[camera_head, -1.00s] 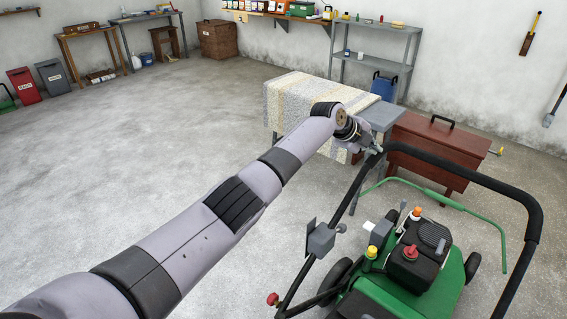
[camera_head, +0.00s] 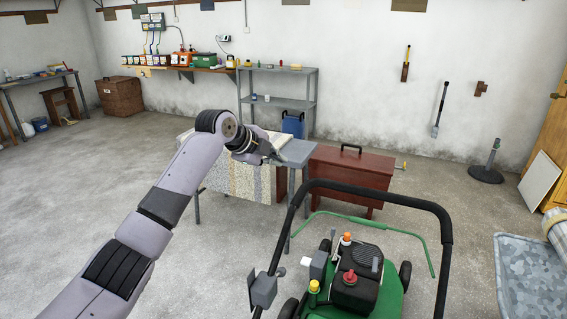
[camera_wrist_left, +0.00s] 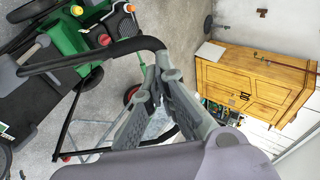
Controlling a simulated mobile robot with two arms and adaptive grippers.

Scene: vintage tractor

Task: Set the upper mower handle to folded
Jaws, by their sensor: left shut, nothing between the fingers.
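The upper mower handle (camera_head: 375,192) is a black U-shaped bar standing raised above the green mower (camera_head: 352,292), its crossbar at the top. The handle (camera_wrist_left: 105,52) and the mower (camera_wrist_left: 72,38) also show in the left wrist view. My left gripper (camera_head: 270,152) is shut and empty, up and left of the handle's upper left corner in the head view, with a gap in the picture. In the left wrist view my gripper (camera_wrist_left: 156,75) covers part of the handle's bend; I cannot tell the distance in depth. My right gripper is not in view.
A cloth-covered table (camera_head: 225,180) stands behind my left arm. A dark red chest (camera_head: 350,176) and a grey shelf (camera_head: 280,104) are behind the mower. A patterned metal surface (camera_head: 530,280) is at the right. Open floor lies left and right of the mower.

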